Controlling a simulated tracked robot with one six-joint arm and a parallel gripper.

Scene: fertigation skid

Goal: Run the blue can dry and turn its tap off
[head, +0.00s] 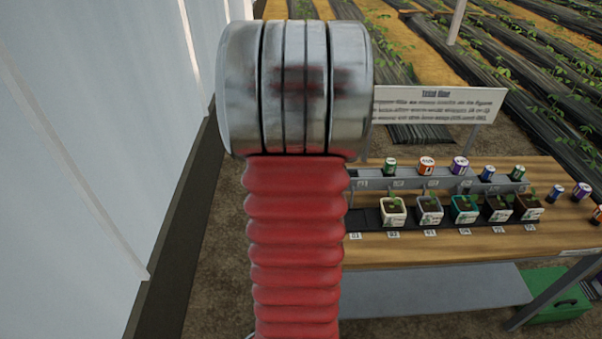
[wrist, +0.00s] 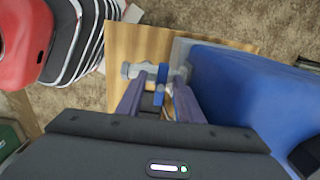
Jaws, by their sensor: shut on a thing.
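In the wrist view, a large blue can (wrist: 235,85) lies close on the right side of my gripper. A grey tap (wrist: 133,70) with a blue handle (wrist: 160,92) is in front of it. My gripper (wrist: 160,80) has its two fingers on either side of the blue handle and is shut on it. The fingers partly cover the tap. The tap's outlet and any flow of liquid are not clear. In the head view, my red arm blocks the centre, and neither gripper nor large blue can shows.
A wooden bench (head: 440,252) carries several potted seedlings (head: 465,209) and a grey rack (head: 445,184) with small cans. A sign (head: 440,104) stands behind. A green box (head: 562,305) sits below right. A pale wall (head: 75,150) is at left.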

